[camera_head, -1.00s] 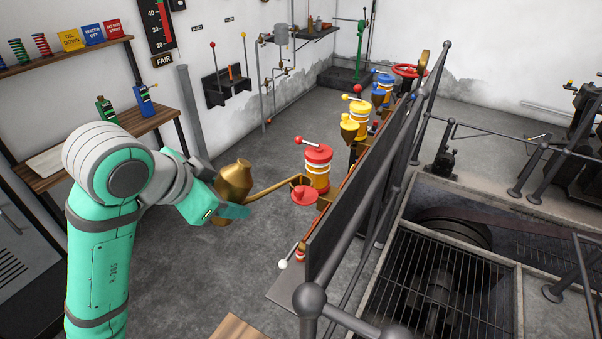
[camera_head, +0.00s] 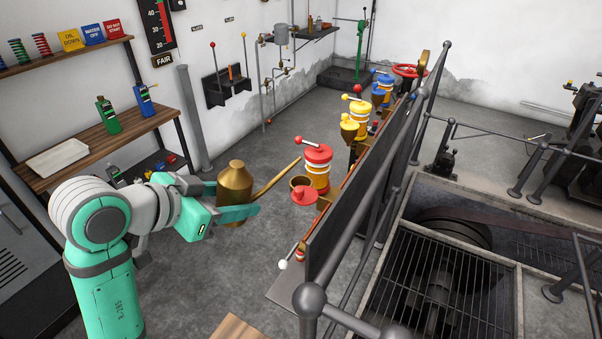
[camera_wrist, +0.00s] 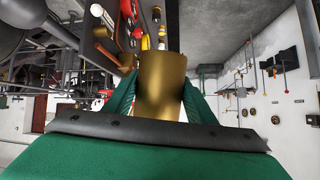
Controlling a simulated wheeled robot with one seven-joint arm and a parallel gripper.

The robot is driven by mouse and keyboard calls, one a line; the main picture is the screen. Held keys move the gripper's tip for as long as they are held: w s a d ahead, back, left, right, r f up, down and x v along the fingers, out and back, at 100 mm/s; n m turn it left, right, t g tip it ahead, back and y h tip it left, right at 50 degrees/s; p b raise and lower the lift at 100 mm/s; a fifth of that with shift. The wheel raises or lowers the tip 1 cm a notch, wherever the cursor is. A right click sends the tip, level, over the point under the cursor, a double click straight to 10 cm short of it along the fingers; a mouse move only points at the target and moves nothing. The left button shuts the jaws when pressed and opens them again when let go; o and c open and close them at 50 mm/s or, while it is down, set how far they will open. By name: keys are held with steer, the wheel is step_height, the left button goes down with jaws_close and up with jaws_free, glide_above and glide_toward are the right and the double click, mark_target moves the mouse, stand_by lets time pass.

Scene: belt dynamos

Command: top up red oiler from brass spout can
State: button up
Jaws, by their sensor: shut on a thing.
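The brass spout can (camera_head: 235,183) is held upright in my gripper (camera_head: 236,214), which is shut around its body. Its long spout (camera_head: 277,178) slants up to the right, and its tip is above the red oiler's side cup, apart from it. The red oiler (camera_head: 318,165), with a red top, white and yellow bands and a lever, stands on the bench ledge. Its small brass cup (camera_head: 300,182) looks open, with a red lid (camera_head: 304,195) swung to the front. In the wrist view the can (camera_wrist: 162,85) fills the middle between my fingers. The oil level cannot be seen.
A yellow oiler (camera_head: 356,118) and a blue oiler (camera_head: 382,88) stand farther along the ledge. A dark panel (camera_head: 352,190) and a grey railing run behind them. Grey floor lies open between.

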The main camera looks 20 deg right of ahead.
steer(key=shift+d+f+n+t+h, duration=0.2)
steer(key=shift+d+f+h, duration=0.1)
steer(key=shift+d+h, duration=0.25)
steer(key=shift+d+f+n+t+h, duration=0.1)
steer(key=shift+d+f+n+h, duration=0.15)
steer(key=shift+h, duration=0.5)
